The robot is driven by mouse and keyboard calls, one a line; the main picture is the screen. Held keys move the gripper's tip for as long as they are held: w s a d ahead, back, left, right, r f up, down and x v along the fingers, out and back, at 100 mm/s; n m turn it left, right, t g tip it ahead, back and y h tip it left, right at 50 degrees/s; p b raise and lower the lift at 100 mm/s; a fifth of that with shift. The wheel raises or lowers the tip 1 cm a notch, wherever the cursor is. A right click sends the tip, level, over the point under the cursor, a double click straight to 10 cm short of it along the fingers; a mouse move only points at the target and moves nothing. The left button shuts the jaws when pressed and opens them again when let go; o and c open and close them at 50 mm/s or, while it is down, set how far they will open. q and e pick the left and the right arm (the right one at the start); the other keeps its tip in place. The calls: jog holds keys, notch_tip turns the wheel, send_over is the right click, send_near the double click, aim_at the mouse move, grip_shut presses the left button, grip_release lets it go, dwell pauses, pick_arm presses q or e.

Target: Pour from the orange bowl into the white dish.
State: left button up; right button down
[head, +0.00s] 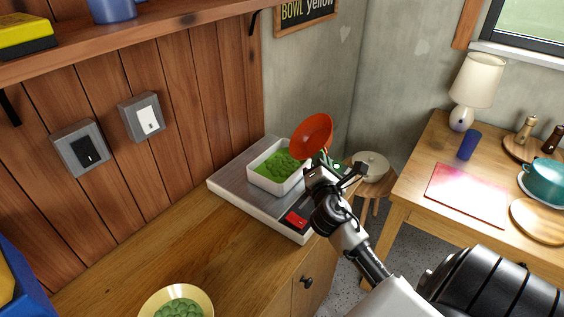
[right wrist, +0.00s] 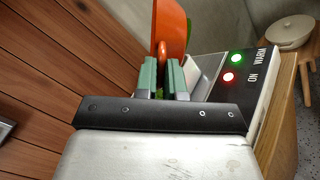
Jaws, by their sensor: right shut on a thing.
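The orange bowl (head: 312,134) is held up on its side, steeply tilted, above the right edge of the white dish. I see no contents in the part of it that shows. The white dish (head: 262,182) is rectangular, sits on a metal warming plate and has green pieces (head: 279,165) in it. My right gripper (head: 328,167) is beside the dish, shut on the bowl's edge. In the right wrist view, the green finger pads (right wrist: 163,77) close on the orange bowl (right wrist: 171,28). My left gripper is not in view.
The warming plate (head: 233,183) has a red switch (head: 296,219); its green and red lights show in the right wrist view. A yellow bowl (head: 150,307) of green pieces stands at the front. A lidded pot (head: 371,166) is on a stool. The counter's middle is clear.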

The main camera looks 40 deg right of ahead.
aim_at(329, 142)
jog(key=d+r+m, duration=0.1)
jog(key=s+d+m+p, duration=0.1)
jog(key=shift+d+r+m+g, duration=0.15)
jog(key=shift+r+m+g, duration=0.15)
jog(key=shift+r+m, duration=0.1)
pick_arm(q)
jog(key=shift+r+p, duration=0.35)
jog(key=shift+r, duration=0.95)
pick_arm(e)
jog(key=s+d+f+m, duration=0.3)
jog(key=d+f+m, duration=0.1)
jog(key=d+m, duration=0.1)
jog(key=shift+d+m+g+y, duration=0.2)
jog(key=shift+m+g+y, duration=0.15)
jog(key=shift+m, duration=0.25)
